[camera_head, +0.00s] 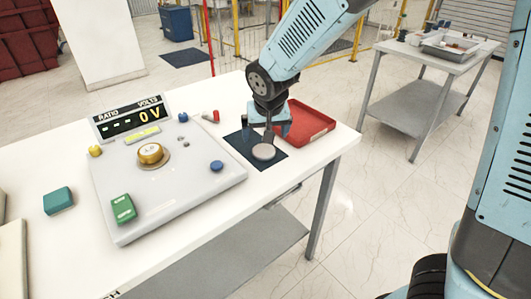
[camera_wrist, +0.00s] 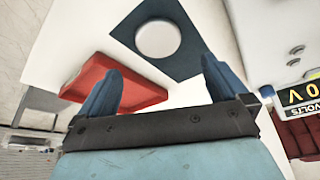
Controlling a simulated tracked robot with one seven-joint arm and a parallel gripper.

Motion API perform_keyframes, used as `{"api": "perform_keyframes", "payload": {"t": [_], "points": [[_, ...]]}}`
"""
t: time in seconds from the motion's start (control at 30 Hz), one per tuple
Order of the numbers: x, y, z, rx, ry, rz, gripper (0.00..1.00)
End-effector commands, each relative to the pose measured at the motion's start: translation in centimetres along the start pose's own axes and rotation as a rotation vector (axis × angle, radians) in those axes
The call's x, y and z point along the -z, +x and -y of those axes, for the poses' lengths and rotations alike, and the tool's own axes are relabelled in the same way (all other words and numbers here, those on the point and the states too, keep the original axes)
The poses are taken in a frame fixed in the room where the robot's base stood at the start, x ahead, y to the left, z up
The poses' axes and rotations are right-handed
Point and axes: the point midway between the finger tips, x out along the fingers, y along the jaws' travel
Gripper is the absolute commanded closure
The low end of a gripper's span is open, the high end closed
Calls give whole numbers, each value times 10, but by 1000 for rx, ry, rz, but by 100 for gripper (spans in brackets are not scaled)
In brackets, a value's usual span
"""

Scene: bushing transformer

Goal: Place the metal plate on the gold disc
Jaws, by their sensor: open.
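The metal plate (camera_head: 263,152) is a round grey disc lying flat on a dark blue mat (camera_head: 241,144) on the white table. It also shows in the wrist view (camera_wrist: 158,39), beyond the fingertips and between their lines. The gold disc (camera_head: 150,154) sits on the light grey panel to the left of the mat, on a round base. My gripper (camera_head: 268,138) is over the mat, just above or behind the plate in the head view. In the wrist view its two dark blue fingers (camera_wrist: 160,80) are spread apart with nothing between them.
A red tray (camera_head: 307,122) lies right of the mat. The grey panel (camera_head: 195,200) carries a green block (camera_head: 123,209), a blue knob (camera_head: 217,165) and a yellow knob (camera_head: 95,151). A display reading 0 V (camera_head: 130,118) stands behind. A teal block (camera_head: 57,200) lies at left.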

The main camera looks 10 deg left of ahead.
Motion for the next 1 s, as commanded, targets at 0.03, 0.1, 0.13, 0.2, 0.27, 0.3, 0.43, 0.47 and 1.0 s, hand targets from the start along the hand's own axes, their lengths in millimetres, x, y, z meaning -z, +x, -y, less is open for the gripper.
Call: {"api": "perform_keyframes", "payload": {"t": [0.03,0.1,0.13,0.2,0.27,0.3,0.43,0.47,1.0], "points": [[0,8,0,-2,0,2,0],[0,15,0,-2,-1,2,0],[0,18,0,-2,-1,2,0],[0,23,0,-1,1,1,0],[0,25,0,-1,1,1,0],[0,26,0,0,1,1,0],[-2,33,0,-1,-1,1,0],[-2,36,-1,-2,-1,2,0],[-6,79,-1,0,-1,0,0]]}}
